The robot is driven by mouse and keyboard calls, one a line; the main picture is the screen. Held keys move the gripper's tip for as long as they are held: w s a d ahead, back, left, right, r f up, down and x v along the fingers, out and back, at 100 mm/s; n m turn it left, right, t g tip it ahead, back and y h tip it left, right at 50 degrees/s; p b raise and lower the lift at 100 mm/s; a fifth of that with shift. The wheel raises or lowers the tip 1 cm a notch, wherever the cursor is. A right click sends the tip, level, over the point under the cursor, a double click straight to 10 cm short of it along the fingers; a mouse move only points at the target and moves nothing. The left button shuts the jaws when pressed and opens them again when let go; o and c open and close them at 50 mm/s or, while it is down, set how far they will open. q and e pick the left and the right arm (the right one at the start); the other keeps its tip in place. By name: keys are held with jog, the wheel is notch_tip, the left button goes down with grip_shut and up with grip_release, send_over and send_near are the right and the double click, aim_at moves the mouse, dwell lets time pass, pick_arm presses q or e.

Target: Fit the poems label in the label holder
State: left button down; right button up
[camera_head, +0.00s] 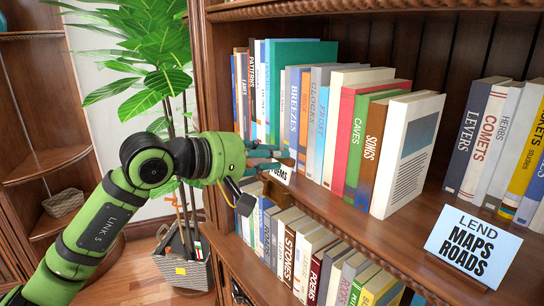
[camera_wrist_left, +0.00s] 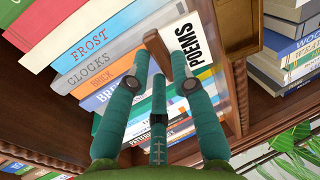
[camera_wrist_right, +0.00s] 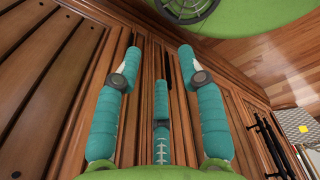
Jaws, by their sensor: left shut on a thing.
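The poems label (camera_head: 280,174) is a small white card lettered POEMS, at the shelf's front edge in the head view. It also shows in the left wrist view (camera_wrist_left: 187,40), beside a brown wooden piece (camera_wrist_left: 158,52) between the fingertips. My left gripper (camera_head: 270,160) is shut on the label, with its fingers partly hiding it. The left gripper also shows in the left wrist view (camera_wrist_left: 160,64). My right gripper (camera_wrist_right: 160,52) is open and empty, facing wooden panelling.
Upright books (camera_head: 330,130) fill the shelf just behind the label, and more books (camera_head: 300,250) stand on the shelf below. A LEND MAPS ROADS sign (camera_head: 473,246) stands at the right. A potted plant (camera_head: 183,262) is on the floor behind my left arm.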

aim_at(278, 177)
pick_arm(q)
jog(key=shift+f, duration=0.15)
dwell(0.6)
jog(key=shift+b, duration=0.5)
dwell(0.4)
jog(key=shift+b, duration=0.35)
jog(key=shift+b, duration=0.4)
dwell(0.5)
jog(key=shift+s+a+f+b, duration=0.15)
jog(key=shift+a+f+b, duration=0.05)
jog(key=shift+f+b, duration=0.95)
jog(key=shift+s+a+f+b, duration=0.15)
jog(key=shift+f+b, duration=0.75)
jog(key=shift+b, duration=0.3)
jog(key=c, duration=1)
grip_release()
